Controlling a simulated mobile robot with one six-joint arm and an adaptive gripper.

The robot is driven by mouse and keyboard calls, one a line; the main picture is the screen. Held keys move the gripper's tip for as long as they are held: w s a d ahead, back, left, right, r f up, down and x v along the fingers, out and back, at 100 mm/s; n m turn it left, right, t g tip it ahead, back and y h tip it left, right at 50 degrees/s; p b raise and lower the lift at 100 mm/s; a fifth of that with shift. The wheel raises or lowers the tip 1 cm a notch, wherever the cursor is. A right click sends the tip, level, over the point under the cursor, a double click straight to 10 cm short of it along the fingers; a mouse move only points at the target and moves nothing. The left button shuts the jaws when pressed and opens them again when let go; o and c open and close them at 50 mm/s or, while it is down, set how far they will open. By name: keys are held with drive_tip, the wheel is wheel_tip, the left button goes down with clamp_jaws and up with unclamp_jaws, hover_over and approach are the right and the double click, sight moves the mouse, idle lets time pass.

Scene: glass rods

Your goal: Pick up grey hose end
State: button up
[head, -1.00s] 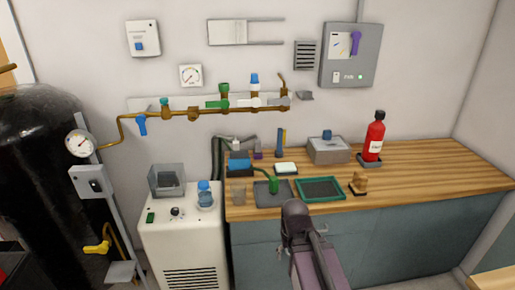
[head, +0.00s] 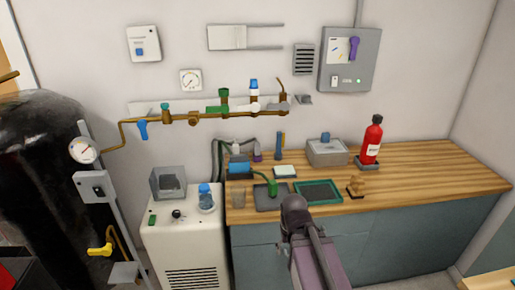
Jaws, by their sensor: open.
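A dark grey hose (head: 215,158) rises at the left end of the wooden worktop and bends over toward the back wall. Another grey stretch runs to the right, near a small purple piece (head: 257,156). Which part is the grey hose end is too small to tell. A green hose with a thick green end (head: 272,187) curves onto a dark tray (head: 271,203). My arm rises at the bottom centre, in front of the cabinet, with its dark joint below the worktop items. My gripper is not visible in this view.
The worktop (head: 425,168) also holds a blue device (head: 239,167), a green-rimmed tray (head: 336,196), a grey box (head: 327,151) and a red extinguisher (head: 373,140). Its right part is clear. A white cabinet (head: 185,240) stands left. Brass pipework (head: 180,118) crosses the wall.

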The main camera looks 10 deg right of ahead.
wheel_tip(320, 180, up, 24)
drive_tip(key=p, duration=2.3)
drive_tip(key=shift+r, duration=0.15)
